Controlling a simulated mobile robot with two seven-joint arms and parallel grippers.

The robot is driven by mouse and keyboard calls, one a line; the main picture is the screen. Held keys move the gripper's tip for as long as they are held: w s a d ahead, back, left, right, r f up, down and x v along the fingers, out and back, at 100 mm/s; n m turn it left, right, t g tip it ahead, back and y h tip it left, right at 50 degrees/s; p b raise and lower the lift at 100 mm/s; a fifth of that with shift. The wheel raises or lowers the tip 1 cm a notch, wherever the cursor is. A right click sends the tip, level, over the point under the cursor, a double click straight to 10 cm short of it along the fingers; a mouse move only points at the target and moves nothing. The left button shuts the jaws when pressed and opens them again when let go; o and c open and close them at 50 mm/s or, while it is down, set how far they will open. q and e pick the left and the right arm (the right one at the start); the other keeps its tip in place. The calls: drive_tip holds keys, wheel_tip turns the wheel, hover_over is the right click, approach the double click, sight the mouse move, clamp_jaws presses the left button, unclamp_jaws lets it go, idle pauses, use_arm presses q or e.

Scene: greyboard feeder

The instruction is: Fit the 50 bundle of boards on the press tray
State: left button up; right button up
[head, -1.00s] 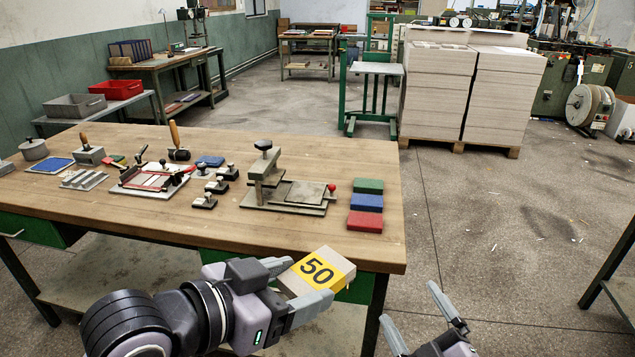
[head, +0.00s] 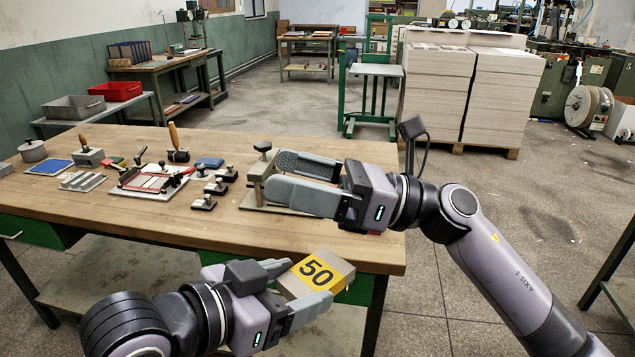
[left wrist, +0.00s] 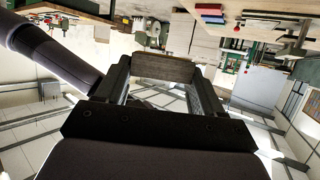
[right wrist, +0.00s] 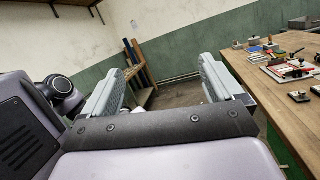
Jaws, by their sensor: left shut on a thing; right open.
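The bundle of boards (head: 314,274) is a grey block with a yellow band marked 50. My left gripper (head: 300,284) is shut on it and holds it in front of the table's front edge. The bundle's edge also shows between the fingers in the left wrist view (left wrist: 162,67). The press (head: 262,172) stands on the table near its right end. My right gripper (head: 285,177) is open, and its fingers cover most of the press tray in the head view. The right wrist view shows nothing between these fingers (right wrist: 172,90).
The wooden table (head: 130,205) carries several stamps (head: 204,201), a red-and-white jig (head: 150,179) and a blue pad (head: 49,167) left of the press. The coloured blocks at its right end are hidden behind my right arm. Board stacks (head: 438,85) stand on a pallet behind.

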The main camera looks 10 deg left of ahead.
sight(318, 268)
drive_tip(key=s+a+f+n+g+h, duration=0.15)
drive_tip(key=a+n+h, duration=0.25)
drive_tip(key=n+h, duration=0.45)
drive_tip(key=d+n+t+h, duration=0.3)
drive_tip(key=d+h, duration=0.3)
drive_tip(key=h, duration=0.7)
drive_tip(key=shift+y, duration=0.25)
drive_tip(key=f, duration=1.1)
drive_tip(key=shift+w+d, duration=0.25)
drive_tip(key=shift+c, duration=0.3)
